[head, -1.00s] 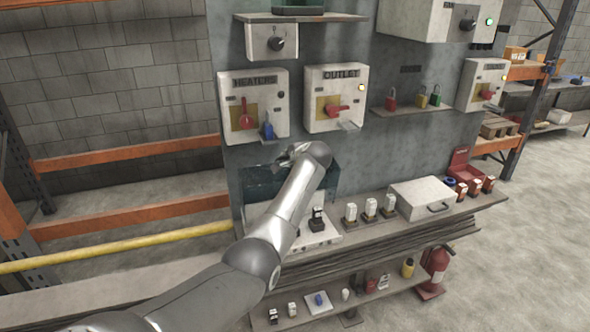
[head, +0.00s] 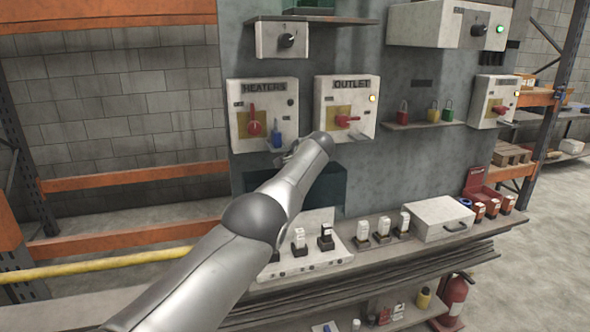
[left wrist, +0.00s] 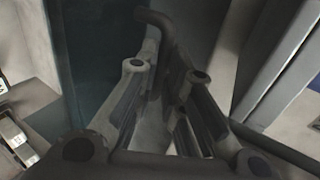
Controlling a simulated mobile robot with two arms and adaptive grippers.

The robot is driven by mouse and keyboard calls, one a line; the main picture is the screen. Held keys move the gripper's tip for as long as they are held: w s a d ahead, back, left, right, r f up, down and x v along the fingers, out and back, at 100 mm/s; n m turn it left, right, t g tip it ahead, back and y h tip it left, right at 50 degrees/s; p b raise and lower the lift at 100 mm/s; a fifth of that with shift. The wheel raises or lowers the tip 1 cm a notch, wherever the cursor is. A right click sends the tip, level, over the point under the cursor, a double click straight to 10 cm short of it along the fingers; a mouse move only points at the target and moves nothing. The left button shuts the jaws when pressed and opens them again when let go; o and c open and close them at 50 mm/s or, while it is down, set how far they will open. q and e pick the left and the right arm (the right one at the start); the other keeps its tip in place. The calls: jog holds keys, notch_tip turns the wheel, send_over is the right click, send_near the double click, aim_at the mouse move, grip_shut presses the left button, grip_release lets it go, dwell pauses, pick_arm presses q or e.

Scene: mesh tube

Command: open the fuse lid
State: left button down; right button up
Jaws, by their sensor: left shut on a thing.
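A dark teal, see-through lid (head: 332,187) is on the grey panel, below the HEATERS and OUTLET boxes. My left arm covers much of it in the head view. A dark teal surface, which looks like the same lid, fills the left part of the left wrist view (left wrist: 88,55). My left gripper (head: 288,153) is at the lid's upper edge, mostly hidden by my own arm. In the left wrist view its fingers (left wrist: 165,80) are closed around a dark, bent bar, apparently the lid's handle (left wrist: 152,18). My right gripper is not in view.
The HEATERS box (head: 262,108) with red and blue handles and the OUTLET box (head: 347,108) hang just above my gripper. Below, a shelf holds a white fuse base (head: 318,262), several white-topped fuses and a grey case (head: 430,218). A yellow rail (head: 100,263) runs at left.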

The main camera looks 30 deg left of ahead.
pick_arm(q)
jog(key=shift+w+r, duration=0.25)
jog(key=shift+r, duration=0.35)
jog(key=c, duration=1.5)
grip_release()
jog(key=shift+r, duration=0.1)
jog(key=shift+s+d, duration=0.1)
jog(key=shift+s, duration=0.05)
jog(key=shift+s+d, duration=0.1)
jog(key=shift+s, duration=0.05)
jog(key=shift+s+d+r, duration=0.25)
jog(key=shift+s+d, duration=0.05)
jog(key=shift+d, duration=0.05)
jog(key=shift+s+d+r, duration=0.1)
jog(key=shift+s+d, duration=0.25)
jog(key=shift+s, duration=0.05)
jog(key=shift+v, duration=2.7)
